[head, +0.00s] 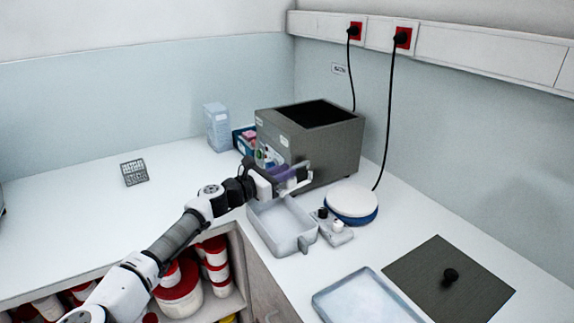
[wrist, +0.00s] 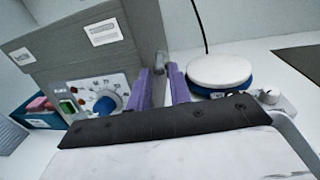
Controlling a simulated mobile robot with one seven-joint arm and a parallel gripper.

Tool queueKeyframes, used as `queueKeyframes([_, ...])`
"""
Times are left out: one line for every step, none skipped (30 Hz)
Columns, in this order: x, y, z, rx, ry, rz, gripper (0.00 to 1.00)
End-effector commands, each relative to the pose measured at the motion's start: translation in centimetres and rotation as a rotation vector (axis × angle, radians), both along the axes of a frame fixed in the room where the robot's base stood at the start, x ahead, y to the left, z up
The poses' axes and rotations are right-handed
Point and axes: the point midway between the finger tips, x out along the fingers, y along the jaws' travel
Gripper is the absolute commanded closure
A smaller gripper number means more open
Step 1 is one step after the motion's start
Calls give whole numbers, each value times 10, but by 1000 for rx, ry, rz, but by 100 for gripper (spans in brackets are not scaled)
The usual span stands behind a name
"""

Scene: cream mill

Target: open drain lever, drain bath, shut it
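The bath is a grey metal box (head: 318,145) with an open dark top, on the counter at the back. Its front panel (wrist: 100,95) shows a blue dial and a green switch in the wrist view. My gripper (head: 285,177) is in front of the bath's front face, near its right side. Its two purple fingers (wrist: 165,86) stand upright and apart with a narrow gap, and I see nothing clearly held between them. A clear tray (head: 283,234) stands on the counter below my gripper.
A white-topped round plate device (head: 351,200) and a small control with a white knob (head: 334,227) are right of the tray. A blue box (head: 243,137) of small items is left of the bath. A dark mat (head: 450,275) and shallow tray (head: 365,298) lie front right.

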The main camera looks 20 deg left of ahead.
Motion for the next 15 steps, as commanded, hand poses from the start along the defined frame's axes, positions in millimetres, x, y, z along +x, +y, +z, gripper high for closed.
queueKeyframes([4,-4,1,-2,1,-1,80])
queueKeyframes([6,-5,1,-2,1,-1,80])
queueKeyframes([8,-6,1,-1,1,-1,80])
queueKeyframes([9,-7,0,-1,1,0,80])
queueKeyframes([10,-8,0,-1,1,0,80])
queueKeyframes([11,-8,0,-1,1,1,80])
queueKeyframes([11,-8,0,-1,1,1,80])
queueKeyframes([11,-8,0,-1,1,1,80])
queueKeyframes([11,-8,-1,-1,1,1,80])
queueKeyframes([11,-8,-1,-1,1,1,80])
queueKeyframes([11,-8,-1,-1,1,1,80])
queueKeyframes([11,-8,-1,-1,1,1,80])
queueKeyframes([11,-8,-1,-1,0,1,80])
queueKeyframes([11,-8,-1,-1,0,1,81])
queueKeyframes([11,-8,-1,-1,0,1,87])
